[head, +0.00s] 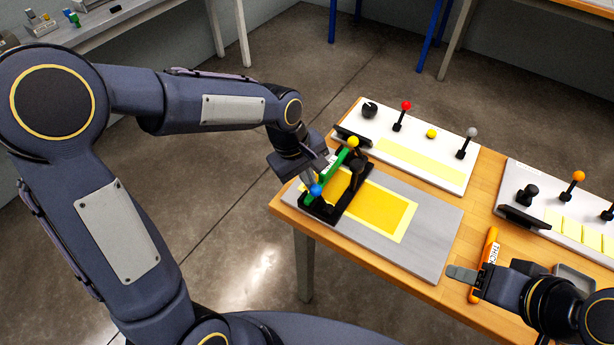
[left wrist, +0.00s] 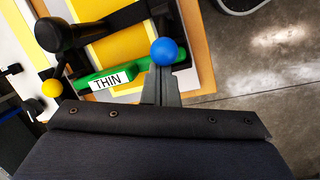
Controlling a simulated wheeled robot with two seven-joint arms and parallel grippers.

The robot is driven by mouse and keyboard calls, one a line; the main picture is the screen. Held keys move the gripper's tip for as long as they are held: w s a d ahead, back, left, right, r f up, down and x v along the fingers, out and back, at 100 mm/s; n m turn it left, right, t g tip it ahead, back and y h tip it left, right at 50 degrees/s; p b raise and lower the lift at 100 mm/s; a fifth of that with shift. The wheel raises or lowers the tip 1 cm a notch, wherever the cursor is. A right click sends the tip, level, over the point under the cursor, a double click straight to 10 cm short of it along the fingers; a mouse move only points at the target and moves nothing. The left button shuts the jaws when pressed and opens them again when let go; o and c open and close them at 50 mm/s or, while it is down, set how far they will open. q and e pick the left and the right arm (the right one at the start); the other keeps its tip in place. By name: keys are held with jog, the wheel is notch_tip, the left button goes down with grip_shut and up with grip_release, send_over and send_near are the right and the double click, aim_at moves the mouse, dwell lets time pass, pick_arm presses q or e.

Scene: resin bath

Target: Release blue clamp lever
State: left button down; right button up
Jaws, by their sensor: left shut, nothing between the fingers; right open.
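The blue clamp lever shows as a blue ball knob (head: 316,190) at the near end of a black clamp frame (head: 322,211) on the grey board. In the left wrist view the blue knob (left wrist: 168,51) is right at my left fingertips. My left gripper (head: 309,184) is shut with nothing between its fingers; it also shows in the left wrist view (left wrist: 161,75). Whether the fingers touch the knob I cannot tell. A green bar (head: 332,172), labelled THIN in the left wrist view (left wrist: 135,68), lies along the frame. My right gripper (head: 462,274) is open and empty at lower right.
A yellow knob (head: 352,142) is at the frame's far end, near a black handle (head: 357,166). An orange bar labelled THICK (head: 475,293) lies beside my right gripper. White panels with knobs (head: 450,180) stand behind and right. The grey board's (head: 440,228) right part is clear.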

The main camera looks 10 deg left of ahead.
pick_arm(q)
jog(key=shift+s+d+r+y, duration=0.1)
jog(key=shift+d+r+y, duration=0.15)
jog(key=shift+y, duration=0.25)
jog(key=shift+s+d+r+t+y+b, duration=0.2)
jog(key=shift+d+t+y+b, duration=0.2)
jog(key=shift+d+y, duration=0.15)
jog(key=y+b, duration=0.1)
jog(key=d+y, duration=0.1)
jog(key=d+t+y+b, duration=0.1)
jog(key=shift+s+d+r+m+b, duration=0.15)
jog(key=shift+s+r+m+b, duration=0.15)
jog(key=shift+s+r, duration=0.05)
jog(key=d+y+b, duration=0.1)
jog(key=d+t+y+b, duration=0.1)
jog(key=shift+s+r+y, duration=0.1)
jog(key=shift+s+y, duration=0.25)
jog(key=d+y+b, duration=0.1)
jog(key=s+d+t+y+b, duration=0.1)
jog(key=b, duration=0.1)
jog(key=d+y+b, duration=0.1)
jog(key=y, duration=0.1)
jog(key=shift+s+d+f+t, duration=0.15)
jog(key=shift+f+t, duration=0.1)
jog(key=shift+t, duration=0.15)
jog(key=shift+d+m+b, duration=0.1)
jog(key=shift+m+b, duration=0.2)
jog(key=shift+r, duration=0.1)
